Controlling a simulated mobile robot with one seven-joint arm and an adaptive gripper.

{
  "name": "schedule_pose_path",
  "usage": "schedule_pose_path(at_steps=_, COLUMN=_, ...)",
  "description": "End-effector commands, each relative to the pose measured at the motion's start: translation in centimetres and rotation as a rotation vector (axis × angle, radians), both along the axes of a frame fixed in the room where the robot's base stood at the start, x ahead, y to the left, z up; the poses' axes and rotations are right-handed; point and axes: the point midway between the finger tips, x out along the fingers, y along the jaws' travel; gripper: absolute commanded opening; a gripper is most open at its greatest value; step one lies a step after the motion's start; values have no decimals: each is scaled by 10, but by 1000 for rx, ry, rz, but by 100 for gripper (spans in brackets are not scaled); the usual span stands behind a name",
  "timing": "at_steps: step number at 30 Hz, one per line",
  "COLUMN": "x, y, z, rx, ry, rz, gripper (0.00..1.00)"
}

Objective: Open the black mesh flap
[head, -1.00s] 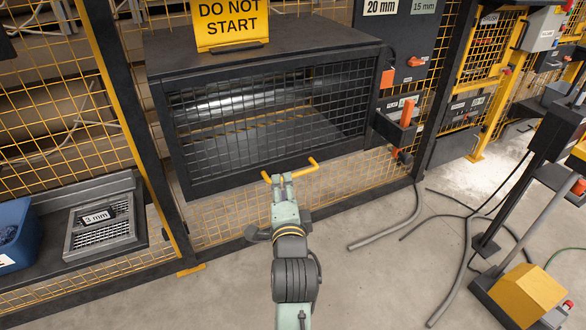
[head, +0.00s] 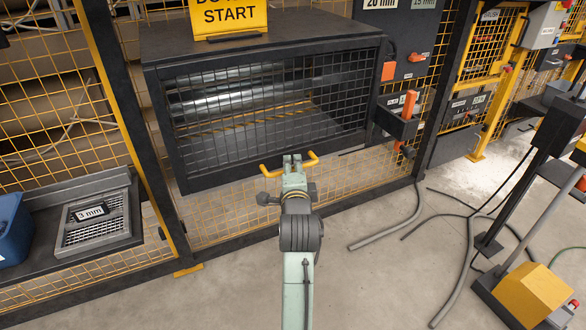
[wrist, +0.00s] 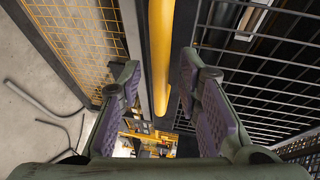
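The black mesh flap (head: 228,117) covers the front of the dark housing in the head view and looks closed, hanging down in its frame. Its yellow handle (head: 268,172) sticks out along the bottom edge. My gripper (head: 292,158) is at the middle of this handle. In the wrist view the yellow handle bar (wrist: 161,50) runs between the two purple-padded fingers of my gripper (wrist: 158,92). Gaps show on both sides of the bar, so the fingers look open around it. The flap's mesh (wrist: 262,75) is to the right there. My fingers hide the handle's middle in the head view.
A yellow sign (head: 228,15) stands on the housing. An orange-handled control (head: 409,104) is right of the flap. A 3 mm screen tray (head: 96,222) and a blue bin (head: 12,230) are at left. Hoses (head: 395,222) and a yellow pedal box (head: 527,295) lie on the floor.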

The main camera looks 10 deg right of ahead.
Motion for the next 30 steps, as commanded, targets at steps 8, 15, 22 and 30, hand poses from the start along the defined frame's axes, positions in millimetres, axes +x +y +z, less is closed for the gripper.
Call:
schedule_pose_path(at_steps=8, x=7, y=0, z=-1, rx=0, ry=-1, rz=0, gripper=31)
schedule_pose_path(at_steps=15, x=7, y=0, z=-1, rx=-1, ry=-1, rz=0, gripper=23)
schedule_pose_path(at_steps=22, x=6, y=0, z=-1, rx=0, ry=-1, rz=0, gripper=7)
schedule_pose_path(at_steps=30, x=6, y=0, z=-2, rx=0, ry=0, rz=0, gripper=0)
